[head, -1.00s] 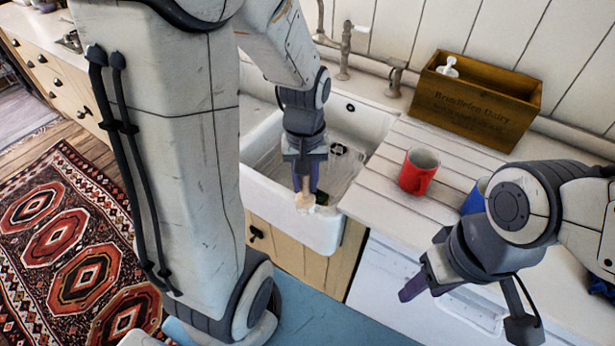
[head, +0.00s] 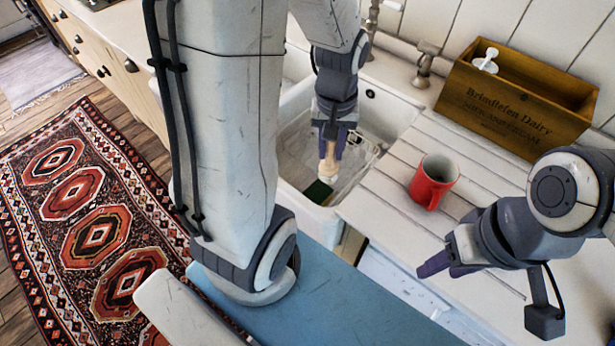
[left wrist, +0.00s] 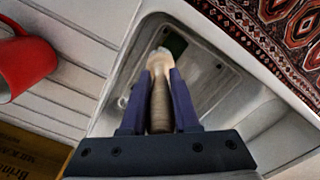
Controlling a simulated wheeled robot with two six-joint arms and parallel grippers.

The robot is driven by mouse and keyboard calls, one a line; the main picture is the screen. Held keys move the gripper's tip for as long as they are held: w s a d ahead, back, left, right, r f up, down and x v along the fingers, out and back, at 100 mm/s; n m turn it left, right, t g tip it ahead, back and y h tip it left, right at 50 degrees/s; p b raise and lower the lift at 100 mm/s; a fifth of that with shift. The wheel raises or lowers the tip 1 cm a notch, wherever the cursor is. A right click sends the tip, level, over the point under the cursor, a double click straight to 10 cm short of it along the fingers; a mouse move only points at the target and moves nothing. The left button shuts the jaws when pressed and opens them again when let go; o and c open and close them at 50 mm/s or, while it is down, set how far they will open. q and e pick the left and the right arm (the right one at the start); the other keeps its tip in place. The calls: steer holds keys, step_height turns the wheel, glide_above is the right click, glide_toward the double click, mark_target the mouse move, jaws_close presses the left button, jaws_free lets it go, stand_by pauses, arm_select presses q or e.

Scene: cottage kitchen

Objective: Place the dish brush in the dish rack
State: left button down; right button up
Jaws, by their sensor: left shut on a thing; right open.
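The dish brush (head: 328,158) has a pale wooden handle and is held over the white sink. My left gripper (head: 332,146) is shut on that handle. In the left wrist view the handle (left wrist: 160,105) runs between my two purple fingers (left wrist: 161,76), its paler end pointing away. My right gripper (head: 436,264) is open and empty, over the front edge of the counter to the right of the sink. I cannot make out a dish rack in these views.
A green item (head: 318,192) lies in the sink (head: 398,108), near its front. A red mug (head: 433,181) stands on the ribbed drainboard. A wooden crate (head: 515,100) holding a white-topped bottle stands at the wall. A patterned rug (head: 90,215) lies left.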

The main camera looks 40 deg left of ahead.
mark_target(330, 169)
arm_select(q)
steer(key=shift+f, duration=0.6)
step_height(330, 169, down, 2)
steer(key=shift+d+f+b, duration=0.1)
steer(key=shift+b, duration=1)
step_height(330, 169, down, 2)
steer(key=shift+f+b, duration=0.25)
steer(key=shift+b, duration=0.7)
steer(key=w+a+f, duration=0.2)
steer(key=a+f, duration=0.9)
steer(key=shift+a, duration=0.25)
steer(key=shift+f, duration=0.1)
steer(key=c, duration=0.7)
jaws_free()
steer(key=shift+o, duration=0.2)
